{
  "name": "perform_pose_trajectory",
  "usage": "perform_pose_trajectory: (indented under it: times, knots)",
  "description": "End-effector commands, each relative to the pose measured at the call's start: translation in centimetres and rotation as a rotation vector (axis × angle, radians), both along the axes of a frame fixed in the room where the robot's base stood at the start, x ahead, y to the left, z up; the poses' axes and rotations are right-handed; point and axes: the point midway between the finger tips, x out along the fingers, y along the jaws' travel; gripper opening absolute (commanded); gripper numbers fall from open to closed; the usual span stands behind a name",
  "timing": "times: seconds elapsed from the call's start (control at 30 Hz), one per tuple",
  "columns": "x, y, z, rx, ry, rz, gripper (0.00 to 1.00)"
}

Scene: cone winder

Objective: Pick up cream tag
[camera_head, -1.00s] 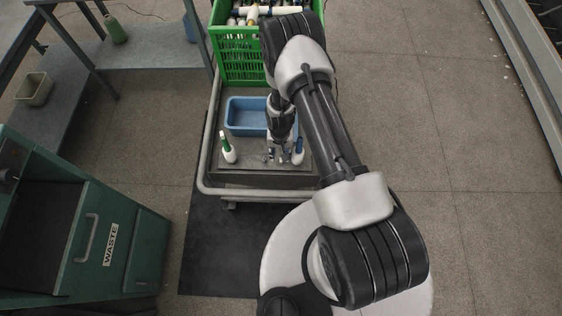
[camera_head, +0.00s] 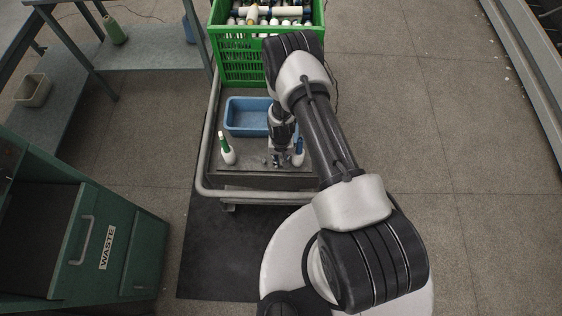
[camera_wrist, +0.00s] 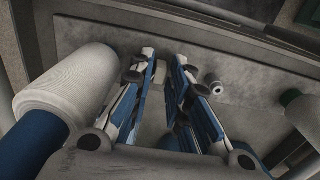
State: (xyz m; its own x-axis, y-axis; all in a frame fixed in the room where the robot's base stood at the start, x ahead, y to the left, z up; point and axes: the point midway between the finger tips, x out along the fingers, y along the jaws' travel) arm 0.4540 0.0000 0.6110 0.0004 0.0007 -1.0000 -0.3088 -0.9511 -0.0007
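A small cream piece, which looks like the cream tag (camera_wrist: 160,73), lies on the grey cart top between my fingertips in the wrist view. I cannot make it out in the head view, where my arm and gripper cover that spot. My gripper (camera_wrist: 164,62) points down at the cart top with its two blue-and-white fingers apart, one on each side of the cream piece. I see no clear contact with it. My gripper also shows in the head view (camera_head: 279,160), low over the front of the cart.
A blue-tipped white cone (camera_head: 299,152) stands close right of my gripper; a green-tipped one (camera_head: 226,150) stands to its left. A blue bin (camera_head: 230,117) and a full green crate (camera_head: 240,62) are behind. A small pale ring (camera_wrist: 216,88) lies near my fingers.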

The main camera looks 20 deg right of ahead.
Motion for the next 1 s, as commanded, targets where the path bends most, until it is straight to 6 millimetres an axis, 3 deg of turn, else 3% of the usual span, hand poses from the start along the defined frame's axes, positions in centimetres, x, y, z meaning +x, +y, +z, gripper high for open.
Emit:
perform_pose_trajectory:
  times: [0.17, 0.57, 0.77, 1.0]
  knots:
    - [0.0, 0.0, 0.0, 0.0, 0.0, 0.0, 0.03]
    - [0.1, 0.0, 0.5, 0.0, -0.001, 0.0, 0.02]
    - [0.1, 0.0, 2.7, -0.001, -0.002, 0.0, 0.02]
    - [0.2, 0.0, 8.1, 0.0, -0.003, 0.0, 0.02]
